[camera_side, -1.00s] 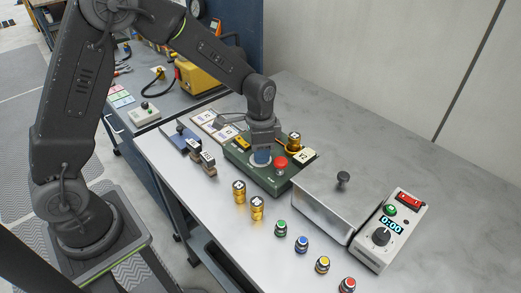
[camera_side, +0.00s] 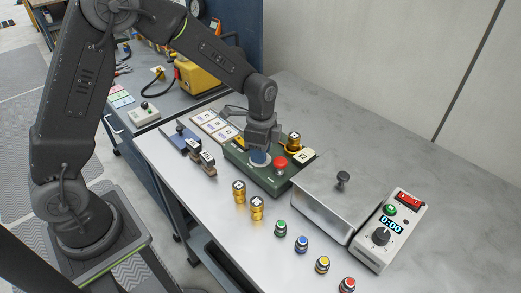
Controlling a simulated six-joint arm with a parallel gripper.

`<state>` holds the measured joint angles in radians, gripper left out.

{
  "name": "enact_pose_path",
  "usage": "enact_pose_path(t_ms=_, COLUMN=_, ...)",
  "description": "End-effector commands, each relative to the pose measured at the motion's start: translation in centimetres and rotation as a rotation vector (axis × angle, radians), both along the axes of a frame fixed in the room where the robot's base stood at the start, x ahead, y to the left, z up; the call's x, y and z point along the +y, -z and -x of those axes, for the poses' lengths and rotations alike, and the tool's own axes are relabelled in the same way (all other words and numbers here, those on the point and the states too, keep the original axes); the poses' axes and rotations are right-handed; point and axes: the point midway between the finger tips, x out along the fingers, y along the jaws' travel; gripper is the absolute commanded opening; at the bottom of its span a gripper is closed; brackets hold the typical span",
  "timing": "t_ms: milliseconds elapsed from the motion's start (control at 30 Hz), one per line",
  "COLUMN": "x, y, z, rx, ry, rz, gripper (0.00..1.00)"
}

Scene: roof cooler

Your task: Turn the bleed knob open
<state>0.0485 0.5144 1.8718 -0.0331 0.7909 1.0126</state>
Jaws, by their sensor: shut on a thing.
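The green box (camera_side: 239,163) stands on the bench near its middle. A blue round knob (camera_side: 259,158) sits on its top, and I take this to be the bleed knob. My gripper (camera_side: 261,148) points down over the knob and is shut on it. The fingers hide most of the knob, and I cannot read its angle or any mark on it. A red mushroom button (camera_side: 280,162) is on the same box, just right of my gripper.
A brass weight (camera_side: 294,140) stands behind the red button. Two more brass weights (camera_side: 257,208) stand in front of the box. A metal lidded box (camera_side: 325,205) and a timer unit (camera_side: 389,235) are to the right. Several coloured-top pieces (camera_side: 301,243) line the front.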

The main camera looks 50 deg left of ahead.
Motion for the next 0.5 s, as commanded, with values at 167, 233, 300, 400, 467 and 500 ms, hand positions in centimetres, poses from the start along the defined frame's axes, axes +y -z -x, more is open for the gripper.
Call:
enact_pose_path(t_ms=167, x=-0.03, y=-0.03, z=-0.02, rx=-0.001, ry=0.003, rz=0.0, gripper=0.09)
enact_pose_path(t_ms=233, x=-0.02, y=-0.03, z=-0.01, rx=-0.001, ry=0.003, rz=0.0, gripper=0.09)
enact_pose_path(t_ms=300, x=-0.02, y=-0.03, z=-0.01, rx=-0.001, ry=0.003, rz=0.0, gripper=0.39)
enact_pose_path(t_ms=400, x=-0.02, y=-0.03, z=-0.01, rx=-0.001, ry=0.002, rz=0.0, gripper=0.48)
enact_pose_path(t_ms=467, x=-0.02, y=-0.02, z=-0.01, rx=-0.001, ry=0.001, rz=0.0, gripper=0.54)
enact_pose_path(t_ms=500, x=-0.01, y=-0.02, z=-0.01, rx=-0.001, ry=0.001, rz=0.0, gripper=0.58)
